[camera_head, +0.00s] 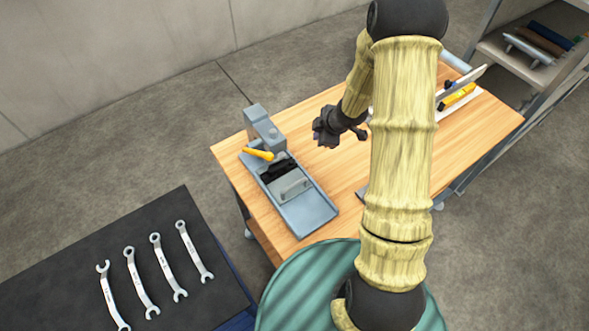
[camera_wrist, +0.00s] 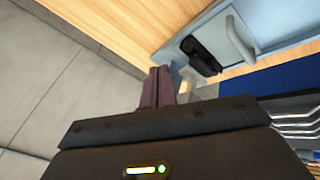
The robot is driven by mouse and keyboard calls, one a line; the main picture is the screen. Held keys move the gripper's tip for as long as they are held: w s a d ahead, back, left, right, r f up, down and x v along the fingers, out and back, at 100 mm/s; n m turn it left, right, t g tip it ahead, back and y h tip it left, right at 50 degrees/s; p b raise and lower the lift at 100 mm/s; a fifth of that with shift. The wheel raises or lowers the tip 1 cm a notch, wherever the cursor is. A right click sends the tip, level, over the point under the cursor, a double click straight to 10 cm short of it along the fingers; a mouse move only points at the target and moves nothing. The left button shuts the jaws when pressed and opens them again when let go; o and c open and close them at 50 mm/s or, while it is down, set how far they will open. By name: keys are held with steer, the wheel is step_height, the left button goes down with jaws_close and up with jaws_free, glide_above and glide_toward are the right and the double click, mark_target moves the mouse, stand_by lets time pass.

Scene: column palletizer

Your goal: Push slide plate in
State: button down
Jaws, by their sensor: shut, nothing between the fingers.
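A blue-grey fixture stands on the wooden table. Its long base (camera_head: 312,211) carries a grey slide plate with a raised handle (camera_head: 293,187); a black block (camera_head: 279,169) sits between the plate and the upright post (camera_head: 262,122), which has a yellow lever (camera_head: 258,154). In the wrist view, the handle (camera_wrist: 240,38) and black block (camera_wrist: 203,58) show at upper right. My gripper (camera_head: 321,134) is above the table, to the right of the post and apart from the fixture. In the wrist view, its dark fingers (camera_wrist: 157,87) are together and empty.
The wooden table (camera_head: 335,165) has bare room right of the fixture. A dark bench (camera_head: 60,245) with several wrenches stands at lower left. A yellow object (camera_head: 457,96) lies at the table's right end. A shelf (camera_head: 510,52) stands at upper right.

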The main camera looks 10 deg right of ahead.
steer(key=s+d+r+m+h+b, duration=0.2)
steer(key=s+r+m+h, duration=0.1)
steer(key=s+r+m, duration=0.45)
steer(key=s+a+r+m+g+b, duration=0.1)
steer(key=s+r+m, duration=0.3)
steer(key=s+m, duration=0.4)
steer(key=s+a+g, duration=0.1)
steer(key=s, duration=0.3)
steer(key=shift+s+a+r, duration=0.2)
steer(key=shift+s+a, duration=0.15)
steer(key=shift+a, duration=0.05)
steer(key=shift+w+d+m, duration=0.1)
steer(key=shift+d+m, duration=0.05)
steer(key=shift+m, duration=0.1)
